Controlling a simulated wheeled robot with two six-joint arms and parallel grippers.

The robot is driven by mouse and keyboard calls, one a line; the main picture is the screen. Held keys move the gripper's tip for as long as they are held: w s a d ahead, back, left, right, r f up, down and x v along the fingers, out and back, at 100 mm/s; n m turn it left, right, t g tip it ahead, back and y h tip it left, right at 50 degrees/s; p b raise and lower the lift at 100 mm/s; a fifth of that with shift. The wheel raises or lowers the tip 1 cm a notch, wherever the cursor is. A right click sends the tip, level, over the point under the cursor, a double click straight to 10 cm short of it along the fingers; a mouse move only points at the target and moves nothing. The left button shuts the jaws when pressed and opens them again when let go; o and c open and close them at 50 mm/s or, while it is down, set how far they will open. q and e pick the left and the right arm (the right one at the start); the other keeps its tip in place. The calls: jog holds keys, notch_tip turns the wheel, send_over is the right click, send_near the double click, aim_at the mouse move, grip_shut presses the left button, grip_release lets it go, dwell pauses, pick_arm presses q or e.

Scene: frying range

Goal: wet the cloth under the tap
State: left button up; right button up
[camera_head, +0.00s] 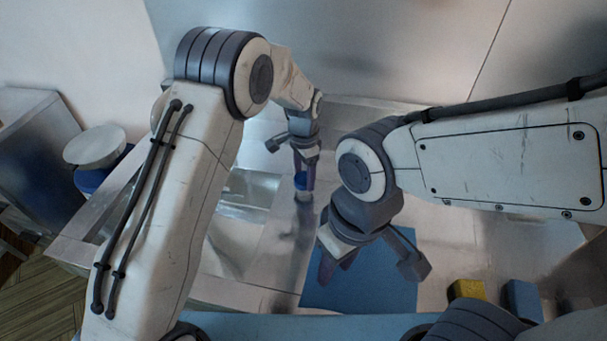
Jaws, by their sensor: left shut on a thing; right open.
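My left gripper (304,170) reaches down over the steel counter, just right of the sink (238,225). It is shut on a small blue thing (301,182), partly hidden by the fingers; I cannot tell what it is. My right gripper (339,268) is lower and nearer, open, over the left part of a flat blue sheet (385,295) on the counter. I cannot tell whether this sheet is the cloth or a mat, nor whether the fingers touch it. My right arm hides part of the sheet. I cannot make out a tap.
A yellow block (466,289) and a blue block (522,298) stand at the lower right, beside the sheet. A pale round dish (94,146) sits on something blue at the far left. A steel wall (390,45) closes off the back. Bare counter (455,240) shows right of the sheet.

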aim_at(304, 178)
pick_arm(q)
jog(key=shift+w+r, duration=0.1)
dwell(0.3)
jog(key=o, duration=1.4)
notch_tip(304, 178, up, 10)
jog(key=shift+r+b, duration=0.2)
jog(key=shift+b, duration=0.8)
jog(key=s+a+f+n+t, duration=0.3)
jog(key=s+a+n, duration=0.9)
jog(key=s+a, duration=0.65)
jog(key=s+d+r+m+g, duration=0.1)
jog(key=s+d+m, duration=0.1)
jog(key=s+d, duration=0.2)
jog(key=s+d+r+m+g, duration=0.1)
jog(key=s+d+r+m, duration=0.1)
jog(key=s+d, duration=0.3)
jog(key=s+d+r+m+g+h, duration=0.1)
jog(key=s+d+r+m, duration=0.1)
jog(key=s+d, duration=0.3)
jog(key=shift+s+r+m, duration=0.15)
jog(key=shift+r+m, duration=0.1)
jog(key=shift+m, duration=0.45)
